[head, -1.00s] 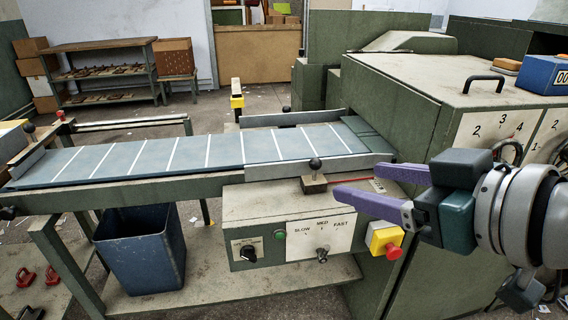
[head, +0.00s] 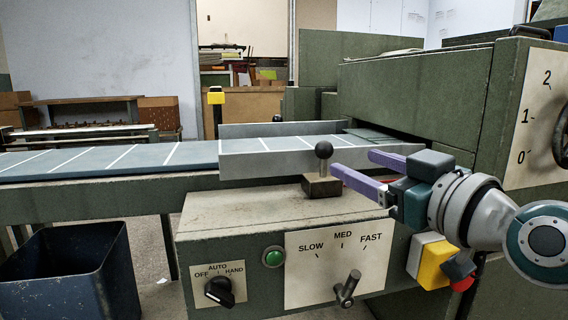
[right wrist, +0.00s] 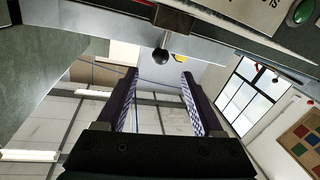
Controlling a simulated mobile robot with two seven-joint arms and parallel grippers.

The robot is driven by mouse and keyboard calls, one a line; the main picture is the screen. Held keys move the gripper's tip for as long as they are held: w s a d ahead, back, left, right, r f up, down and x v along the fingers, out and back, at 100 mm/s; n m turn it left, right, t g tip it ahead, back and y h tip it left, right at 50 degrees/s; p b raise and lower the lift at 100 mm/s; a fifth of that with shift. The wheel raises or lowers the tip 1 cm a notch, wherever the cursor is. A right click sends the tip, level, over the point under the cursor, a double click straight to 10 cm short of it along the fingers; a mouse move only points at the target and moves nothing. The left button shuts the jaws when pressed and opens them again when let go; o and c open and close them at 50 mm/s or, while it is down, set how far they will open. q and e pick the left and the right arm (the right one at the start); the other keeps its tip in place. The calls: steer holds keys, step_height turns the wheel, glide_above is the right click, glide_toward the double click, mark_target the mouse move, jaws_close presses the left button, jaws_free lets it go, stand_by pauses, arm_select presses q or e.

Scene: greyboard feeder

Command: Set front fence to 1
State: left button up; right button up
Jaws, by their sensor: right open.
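The front fence (head: 265,160) is a grey metal plate along the near side of the feed belt. A black ball knob (head: 323,150) on a short stem stands upright on a dark block (head: 322,187) in front of it. My right gripper (head: 353,163) is open and empty, its two purple fingers pointing left just right of the knob. In the right wrist view the knob (right wrist: 161,57) shows beyond the fingertips, roughly in line with the gap between the fingers (right wrist: 160,76). No fence setting can be read. My left gripper is out of view.
Below is a control box with a speed lever (head: 347,289), a green button (head: 273,257) and a mode switch (head: 219,291). A yellow-and-red stop button (head: 440,266) sits under my right arm. A panel numbered 0 to 2 (head: 530,115) is at right. A blue bin (head: 75,275) stands lower left.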

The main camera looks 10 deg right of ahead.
mark_target(330, 152)
steer(key=b+x, duration=0.2)
steer(key=x, duration=0.5)
steer(key=shift+w+a+b, duration=0.1)
steer(key=shift+w+b, duration=0.2)
steer(key=shift+w, duration=0.05)
jaws_close()
stand_by(1.0)
